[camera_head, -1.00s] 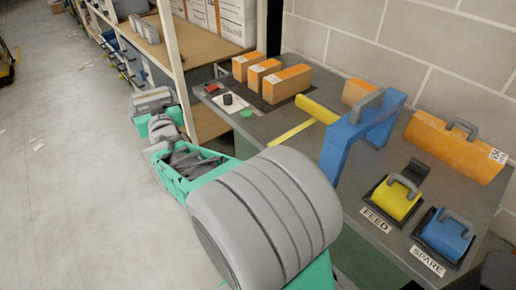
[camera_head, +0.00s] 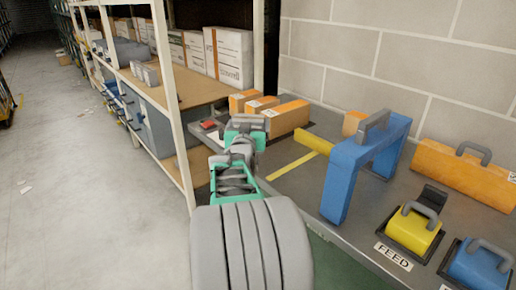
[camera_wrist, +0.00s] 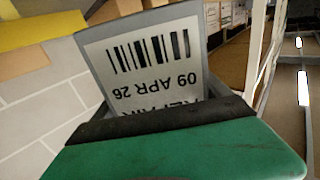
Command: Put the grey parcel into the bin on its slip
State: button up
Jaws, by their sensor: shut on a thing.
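The grey parcel (camera_wrist: 91,48) shows in the wrist view, with a white label (camera_wrist: 150,58) on its face. The label has a barcode, "09 APR 26" and a partly hidden word that seems to read "REPAIR", all upside down. My gripper (camera_wrist: 165,118) is shut on the parcel; its dark pad and green finger cover the parcel's near part. In the head view my gripper (camera_head: 246,122) is raised at the table's left end, near the rack, and the parcel cannot be made out clearly. I cannot tell which bin matches the label.
A rack (camera_head: 178,135) with shelves, cartons (camera_head: 228,52) and small grey containers (camera_head: 146,74) stands left. Orange boxes (camera_head: 289,119), a blue arch (camera_head: 343,180) and handled yellow (camera_head: 413,230) and blue (camera_head: 478,266) blocks are on the grey table.

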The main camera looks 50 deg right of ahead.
jog(key=s+f, duration=0.1)
jog(key=f, duration=0.1)
jog(key=s+f, duration=0.1)
jog(key=f, duration=0.1)
jog(key=s+f+b, duration=0.1)
jog(key=f, duration=0.1)
jog(key=shift+d+f, duration=0.25)
jog(key=shift+w+f, duration=0.1)
jog(key=shift+f, duration=0.15)
jog(key=o, duration=1.5)
